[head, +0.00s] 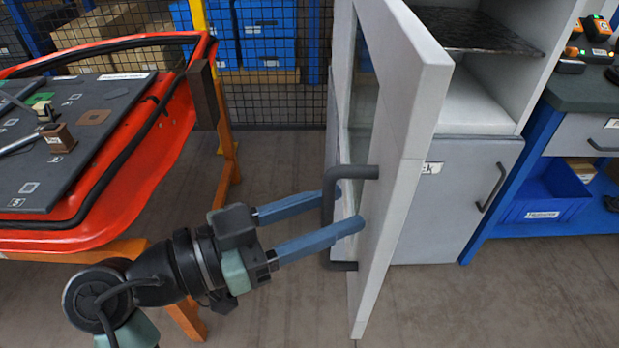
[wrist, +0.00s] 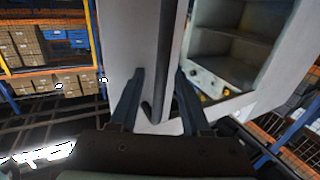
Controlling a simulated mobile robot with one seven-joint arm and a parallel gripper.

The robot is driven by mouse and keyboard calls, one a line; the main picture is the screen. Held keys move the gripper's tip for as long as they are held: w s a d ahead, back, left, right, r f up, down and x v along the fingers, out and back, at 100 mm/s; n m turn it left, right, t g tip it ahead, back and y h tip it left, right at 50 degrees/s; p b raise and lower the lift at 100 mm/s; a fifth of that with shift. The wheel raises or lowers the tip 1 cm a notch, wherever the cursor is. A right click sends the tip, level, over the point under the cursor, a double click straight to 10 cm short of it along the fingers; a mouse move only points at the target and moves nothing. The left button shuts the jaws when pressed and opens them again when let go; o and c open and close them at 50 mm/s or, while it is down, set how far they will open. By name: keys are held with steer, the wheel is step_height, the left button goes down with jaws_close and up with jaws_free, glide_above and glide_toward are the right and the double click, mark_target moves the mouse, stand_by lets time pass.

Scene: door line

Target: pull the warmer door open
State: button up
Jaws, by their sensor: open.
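The warmer door (head: 405,110), a pale framed panel with glass, stands swung well out from its cabinet. Its dark bar handle (head: 327,220) is on the face toward my arm. My gripper (head: 348,208) is open, with its blue fingers on either side of the handle's upright bar. The lower finger passes in front of the bar and the upper one behind it. In the wrist view, the handle (wrist: 172,60) runs between the fingers of my gripper (wrist: 159,74). Whether either finger touches the bar, I cannot tell.
The open cabinet (head: 480,107) shows shelves to the right of the door. A blue-framed bench (head: 575,95) stands farther right. On the left, a red car door (head: 182,125) lies on an orange stand (head: 228,165). A mesh fence (head: 275,100) is behind. Floor (head: 480,300) is clear at lower right.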

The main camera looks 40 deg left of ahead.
steer(key=p+v, duration=0.1)
steer(key=v, duration=1.2)
stand_by(0.4)
